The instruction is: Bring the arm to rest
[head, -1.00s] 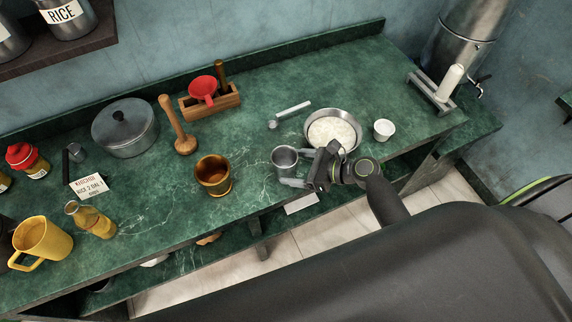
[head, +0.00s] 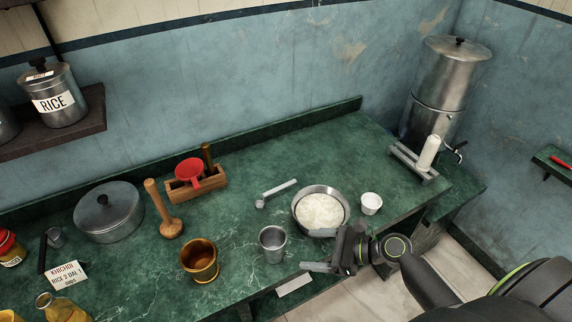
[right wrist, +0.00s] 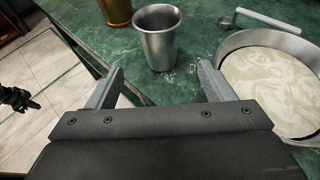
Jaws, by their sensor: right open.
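My right gripper (head: 326,256) is open at the front edge of the green counter, beside a steel cup and a bowl. In the right wrist view its two fingers (right wrist: 160,88) are spread with nothing between them. The steel cup (head: 272,243) stands upright on the counter, just beyond the fingertips and apart from them; it also shows in the right wrist view (right wrist: 158,42). The steel bowl (head: 343,200) with white contents sits behind the gripper, and at the right in the right wrist view (right wrist: 235,42).
The green counter (head: 230,225) also holds a brass mortar (head: 200,262), a wooden pestle (head: 166,219), a lidded pot (head: 108,212), a wooden box (head: 203,190), a small white cup (head: 371,204) and a long-handled scoop (head: 277,192). A steel water dispenser (head: 440,88) stands at the back right.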

